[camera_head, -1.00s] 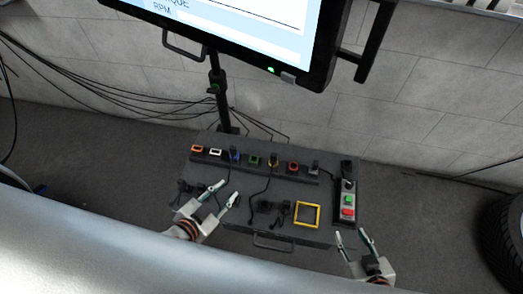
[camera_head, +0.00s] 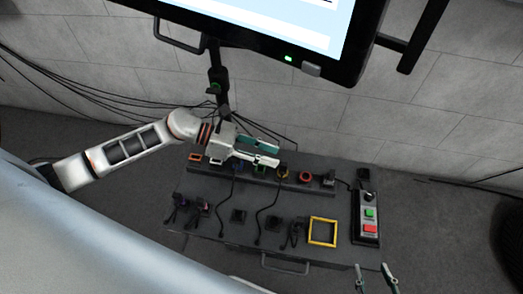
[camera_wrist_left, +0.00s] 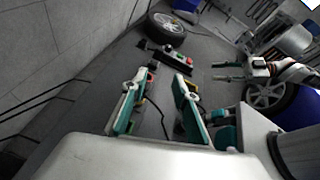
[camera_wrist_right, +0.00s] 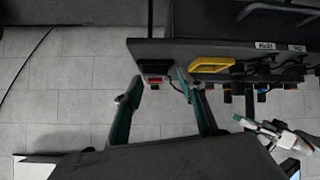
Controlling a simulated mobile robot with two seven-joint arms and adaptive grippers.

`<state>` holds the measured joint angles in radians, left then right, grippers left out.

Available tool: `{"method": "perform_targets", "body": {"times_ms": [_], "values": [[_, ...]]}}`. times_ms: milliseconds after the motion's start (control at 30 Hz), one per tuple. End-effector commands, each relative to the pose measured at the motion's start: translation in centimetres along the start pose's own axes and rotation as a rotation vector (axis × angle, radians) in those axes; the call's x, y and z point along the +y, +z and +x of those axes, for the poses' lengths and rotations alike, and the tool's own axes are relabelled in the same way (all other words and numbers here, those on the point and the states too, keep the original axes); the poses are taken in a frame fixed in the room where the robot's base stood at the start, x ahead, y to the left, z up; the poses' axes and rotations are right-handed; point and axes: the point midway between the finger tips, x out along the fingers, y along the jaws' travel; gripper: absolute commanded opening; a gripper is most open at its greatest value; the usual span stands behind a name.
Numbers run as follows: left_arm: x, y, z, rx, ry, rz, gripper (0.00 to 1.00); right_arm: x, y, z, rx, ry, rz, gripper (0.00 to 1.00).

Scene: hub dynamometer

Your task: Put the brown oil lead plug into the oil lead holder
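A row of coloured sockets (camera_head: 305,177) runs along the raised back rail of the dark bench; I cannot tell which is the oil lead holder. Dark lead plugs (camera_head: 198,210) lie at the bench's left, and more dark pieces (camera_head: 293,234) lie near its middle; their colours are too dark to pick out a brown one. My left gripper (camera_head: 278,153) is open and seems empty, above the rail, hiding part of the sockets; its spread fingers also show in the left wrist view (camera_wrist_left: 156,84). My right gripper (camera_head: 371,265) is open and empty off the bench's front right corner.
A yellow square frame (camera_head: 322,232) lies on the bench at right. A switch box (camera_head: 370,221) with green and red buttons stands at the right edge. Cables run across the bench. A large monitor (camera_head: 270,30) hangs above and behind it.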

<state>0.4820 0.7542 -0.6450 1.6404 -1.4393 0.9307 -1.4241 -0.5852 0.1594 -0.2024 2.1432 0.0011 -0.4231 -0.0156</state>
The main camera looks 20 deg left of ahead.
Motion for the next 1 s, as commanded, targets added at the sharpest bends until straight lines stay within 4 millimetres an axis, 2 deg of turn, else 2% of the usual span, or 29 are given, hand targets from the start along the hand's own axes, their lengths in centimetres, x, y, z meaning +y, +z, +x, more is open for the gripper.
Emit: {"method": "perform_targets", "body": {"times_ms": [33, 133, 233, 367, 567, 1000], "values": [[1.0, -1.5, -0.6, 0.060, -0.009, 0.067, 0.29, -0.1, 0.6, 0.2, -0.006, -0.002, 0.000, 0.40], [2.1, -3.0, -1.8, 0.143, -0.026, 0.171, 0.29, -0.1, 0.5, 0.2, -0.005, -0.002, 0.000, 0.40], [2.9, -3.7, -2.6, 0.190, -0.034, 0.229, 0.29, -0.2, 0.5, 0.2, -0.004, -0.001, -0.001, 0.40], [3.1, -3.9, -2.7, 0.207, -0.039, 0.251, 0.29, -0.2, 0.5, 0.2, -0.005, -0.001, 0.000, 0.40], [3.0, -4.2, -1.1, 0.204, -0.039, 0.251, 0.29, -0.2, 0.6, 0.2, -0.006, -0.001, 0.001, 0.40], [3.0, -5.4, 3.6, 0.204, -0.039, 0.246, 0.29, -0.6, 1.0, 0.4, -0.010, -0.008, 0.007, 0.40]]}}
